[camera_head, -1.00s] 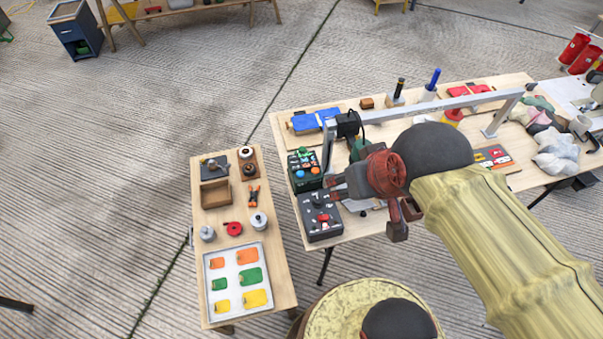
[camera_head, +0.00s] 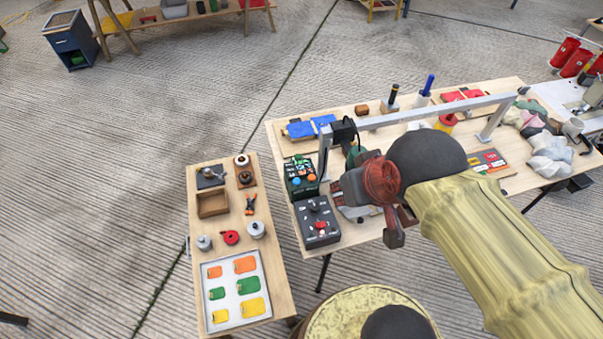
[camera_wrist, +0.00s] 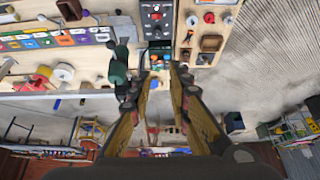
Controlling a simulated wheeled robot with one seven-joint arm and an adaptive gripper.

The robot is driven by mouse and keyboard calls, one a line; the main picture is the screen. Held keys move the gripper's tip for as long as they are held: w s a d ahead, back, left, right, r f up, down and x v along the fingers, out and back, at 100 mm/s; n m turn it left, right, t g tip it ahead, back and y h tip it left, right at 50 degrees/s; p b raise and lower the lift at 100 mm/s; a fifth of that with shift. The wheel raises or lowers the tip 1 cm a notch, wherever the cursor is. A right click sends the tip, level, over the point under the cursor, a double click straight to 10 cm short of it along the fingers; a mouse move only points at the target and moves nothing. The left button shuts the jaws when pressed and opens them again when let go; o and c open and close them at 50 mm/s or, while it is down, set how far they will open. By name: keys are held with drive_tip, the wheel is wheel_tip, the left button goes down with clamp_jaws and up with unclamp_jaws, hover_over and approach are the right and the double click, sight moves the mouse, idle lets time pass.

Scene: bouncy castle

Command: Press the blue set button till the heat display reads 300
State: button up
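A dark green control box (camera_head: 301,176) with a small green-lit display and several coloured buttons stands at the left end of the long table. A blue button (camera_head: 296,182) shows on its front face beside an orange one. The display's digits are too small to read. The box also shows in the wrist view (camera_wrist: 160,48), just beyond the fingertips, its face hard to make out. My gripper (camera_wrist: 161,72) is open and empty, with a clear gap between its two fingers. In the head view it is right of the box, partly hidden by my wrist.
A dark box with a red knob (camera_head: 318,222) stands directly in front of the control box. A grey metal frame (camera_head: 430,110) spans the table above and behind my wrist. A low side table (camera_head: 215,245) stands at left.

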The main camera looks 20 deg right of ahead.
clamp_jaws()
idle(1.2)
